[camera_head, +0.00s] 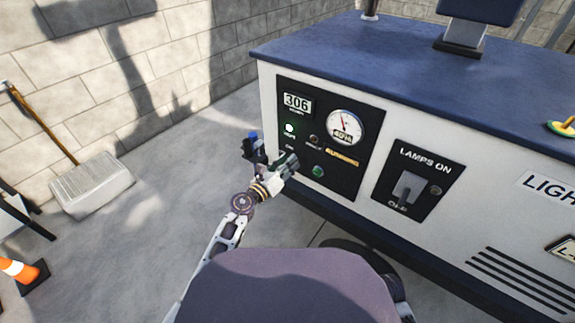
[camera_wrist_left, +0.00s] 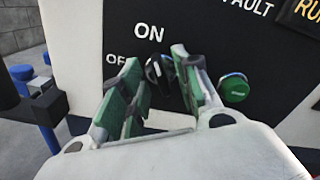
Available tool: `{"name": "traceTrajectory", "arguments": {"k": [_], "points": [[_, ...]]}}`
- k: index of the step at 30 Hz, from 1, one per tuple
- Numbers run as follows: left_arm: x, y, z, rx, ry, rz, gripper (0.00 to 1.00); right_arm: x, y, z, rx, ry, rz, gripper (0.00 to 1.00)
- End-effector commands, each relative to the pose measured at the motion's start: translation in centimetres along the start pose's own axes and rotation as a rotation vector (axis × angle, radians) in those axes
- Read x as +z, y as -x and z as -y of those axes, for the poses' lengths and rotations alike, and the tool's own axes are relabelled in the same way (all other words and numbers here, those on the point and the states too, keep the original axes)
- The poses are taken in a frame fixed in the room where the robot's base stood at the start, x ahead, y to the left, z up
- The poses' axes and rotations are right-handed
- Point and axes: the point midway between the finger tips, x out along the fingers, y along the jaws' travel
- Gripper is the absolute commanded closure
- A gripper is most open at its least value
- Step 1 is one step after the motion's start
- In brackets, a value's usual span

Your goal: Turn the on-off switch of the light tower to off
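The light tower (camera_head: 475,219) is a white cabinet with a dark blue top. Its black control panel (camera_head: 348,172) carries a gauge and a display. In the left wrist view the on-off switch (camera_wrist_left: 157,71) is a small black knob below the white "ON" label, with "OFF", partly covered, to its left. My left gripper (camera_wrist_left: 156,70) is open, with its green-padded fingers on either side of the knob; I cannot tell whether they touch it. In the head view my left gripper (camera_head: 288,163) is at the panel's lower left and hides the switch. My right gripper is not in view.
A green button (camera_wrist_left: 235,87) is close to the right finger. A lit lamp (camera_head: 290,128) shows above the gripper. A "LAMPS ON" lever (camera_head: 408,187) is farther right.

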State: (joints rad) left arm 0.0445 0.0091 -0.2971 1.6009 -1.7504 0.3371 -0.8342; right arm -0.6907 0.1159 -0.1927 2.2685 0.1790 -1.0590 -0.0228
Motion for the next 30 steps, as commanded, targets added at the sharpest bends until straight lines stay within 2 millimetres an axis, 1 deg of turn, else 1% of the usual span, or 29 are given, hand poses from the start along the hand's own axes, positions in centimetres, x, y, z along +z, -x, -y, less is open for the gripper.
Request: {"name": "traceTrajectory", "arguments": {"k": [4,10,15,18,25,30], "points": [[0.0,-0.2,0.0,0.0,0.0,0.0,0.68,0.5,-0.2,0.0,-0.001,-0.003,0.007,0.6],[0.0,-0.1,0.0,0.0,0.0,0.0,0.68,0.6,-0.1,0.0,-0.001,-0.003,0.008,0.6],[0.0,-0.1,0.0,0.0,0.0,0.0,0.9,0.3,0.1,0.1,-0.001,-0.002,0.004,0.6],[0.0,-0.1,0.0,0.0,0.0,0.0,1.0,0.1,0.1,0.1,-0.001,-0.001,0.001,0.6],[0.0,-0.1,0.0,0.0,0.003,-0.001,1.0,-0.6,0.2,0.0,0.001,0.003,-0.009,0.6],[0.0,-0.1,0.0,0.0,0.023,-0.001,1.0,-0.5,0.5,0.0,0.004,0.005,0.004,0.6]]}}
